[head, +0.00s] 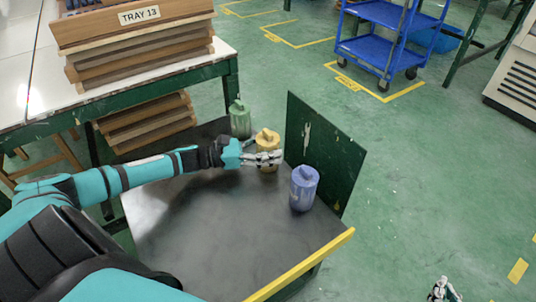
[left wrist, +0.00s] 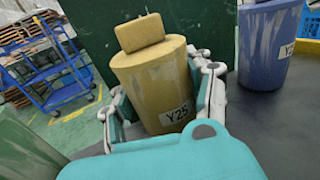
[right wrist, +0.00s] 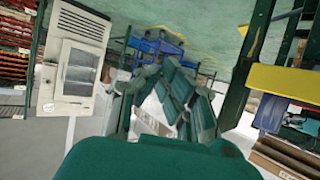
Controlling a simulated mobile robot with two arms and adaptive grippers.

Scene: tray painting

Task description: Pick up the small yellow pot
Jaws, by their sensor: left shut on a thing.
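The small yellow pot (head: 267,143) stands on the dark cart top between a green pot and a blue pot. It has a lid with a block-shaped knob, and its label reads Y25 in the left wrist view (left wrist: 155,85). My left gripper (head: 262,159) is shut on the yellow pot, with its fingers on both sides of the pot's body, also seen in the left wrist view (left wrist: 165,100). My right gripper (head: 444,290) is low at the right of the head view, away from the pots. Its fingers look close together in the right wrist view (right wrist: 165,95), but I cannot tell whether they touch.
The blue pot (head: 304,187) stands close on the right, and the green pot (head: 240,119) behind on the left. A dark green panel (head: 325,150) rises behind them. The cart top (head: 220,240) is bare in front. Stacked wooden trays (head: 135,35) fill the table at left.

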